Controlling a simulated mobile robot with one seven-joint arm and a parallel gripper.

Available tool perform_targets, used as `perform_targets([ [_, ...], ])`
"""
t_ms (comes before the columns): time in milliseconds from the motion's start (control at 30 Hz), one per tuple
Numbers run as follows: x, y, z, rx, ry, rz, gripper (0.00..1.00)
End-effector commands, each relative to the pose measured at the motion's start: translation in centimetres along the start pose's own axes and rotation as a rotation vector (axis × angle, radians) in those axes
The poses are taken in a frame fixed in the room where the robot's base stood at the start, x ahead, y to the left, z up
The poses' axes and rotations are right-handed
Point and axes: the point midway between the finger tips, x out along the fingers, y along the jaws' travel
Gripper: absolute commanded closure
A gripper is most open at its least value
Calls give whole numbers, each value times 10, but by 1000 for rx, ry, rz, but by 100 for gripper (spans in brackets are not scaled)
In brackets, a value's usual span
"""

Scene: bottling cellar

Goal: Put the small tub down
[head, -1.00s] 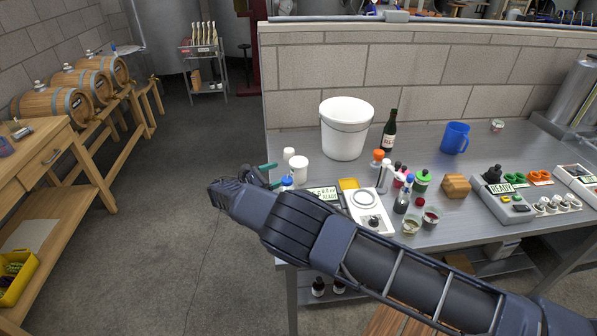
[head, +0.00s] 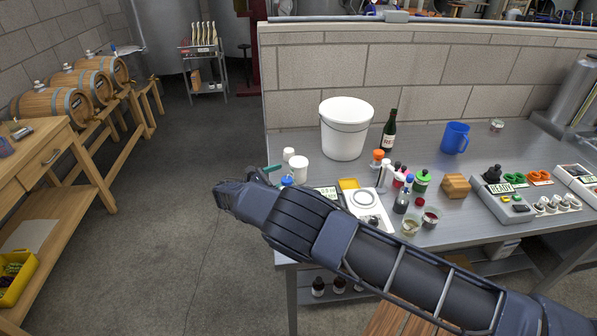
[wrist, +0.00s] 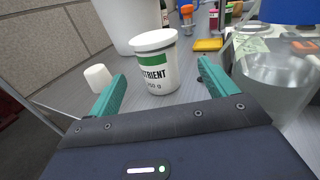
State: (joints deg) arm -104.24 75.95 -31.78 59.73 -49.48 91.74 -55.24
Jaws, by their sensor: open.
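The small tub (wrist: 157,68) is white with a green band and "NUTRIENT" lettering. It stands upright on the grey bench; it also shows in the head view (head: 300,169), near the bench's left end. My gripper (wrist: 161,74) is open, with its green fingers spread to either side of the tub's near side in the wrist view. Gaps show between both fingers and the tub. In the head view one green finger (head: 272,168) shows left of the tub; my wrist hides most of the gripper.
A small white cup (wrist: 98,77) stands left of the tub. A clear jar with a blue lid (wrist: 272,75) is close to the right finger. A large white bucket (head: 346,130) stands behind. The bench (head: 290,258) is crowded to the right with bottles and a scale (head: 366,205).

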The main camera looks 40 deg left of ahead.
Motion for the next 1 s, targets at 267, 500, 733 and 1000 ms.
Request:
perform_targets([
  [267, 38, 0, 0, -1, -1, -1, 16],
  [500, 53, 1, 0, -1, -1, -1, 16],
  [733, 83, 4, 0, -2, -1, -1, 16],
  [1000, 96, 4, 0, -1, 0, 0, 16],
])
